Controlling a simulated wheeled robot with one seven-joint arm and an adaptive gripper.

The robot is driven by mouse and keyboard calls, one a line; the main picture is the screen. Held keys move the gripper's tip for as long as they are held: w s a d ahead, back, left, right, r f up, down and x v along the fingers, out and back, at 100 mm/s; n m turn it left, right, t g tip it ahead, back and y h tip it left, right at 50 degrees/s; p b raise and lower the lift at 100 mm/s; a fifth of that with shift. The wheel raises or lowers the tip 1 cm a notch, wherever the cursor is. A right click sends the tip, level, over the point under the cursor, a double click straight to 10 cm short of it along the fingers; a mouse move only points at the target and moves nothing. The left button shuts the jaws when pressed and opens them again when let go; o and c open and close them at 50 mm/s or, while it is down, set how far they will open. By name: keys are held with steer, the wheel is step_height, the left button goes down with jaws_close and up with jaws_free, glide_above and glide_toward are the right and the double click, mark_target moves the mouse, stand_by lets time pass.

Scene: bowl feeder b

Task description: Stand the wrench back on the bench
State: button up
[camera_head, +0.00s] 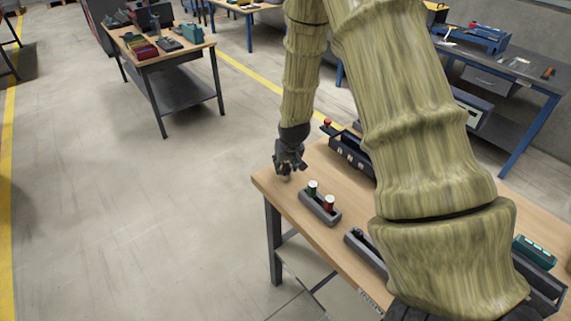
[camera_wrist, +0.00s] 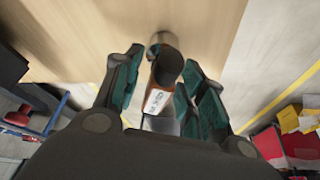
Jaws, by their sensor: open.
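My gripper (camera_head: 286,166) is low over the far left corner of the wooden bench (camera_head: 292,200). In the wrist view the two teal-padded fingers (camera_wrist: 162,66) are open. Between them is a short brown-orange thing with a dark end and a white label (camera_wrist: 158,96), which I take to be the wrench, though no wrench shape can be made out. A grey-brown round part shows just beyond it, against the bench top. I cannot tell whether the fingers touch it or whether it rests on the bench. In the head view it is mostly hidden by my gripper.
A grey holder (camera_head: 321,208) with a green and a red white-topped piece stands near my gripper. A dark tray (camera_head: 349,152) is behind it, another grey holder (camera_head: 363,250) nearer. My arm hides much of the bench. The corner's edges are close.

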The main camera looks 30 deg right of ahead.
steer(key=shift+r, duration=0.25)
steer(key=shift+s+r, duration=0.2)
steer(key=shift+r, duration=0.4)
steer(key=b+v, duration=0.3)
steer(key=v, duration=0.7)
steer(key=shift+s+r, duration=0.2)
steer(key=shift+a, duration=0.15)
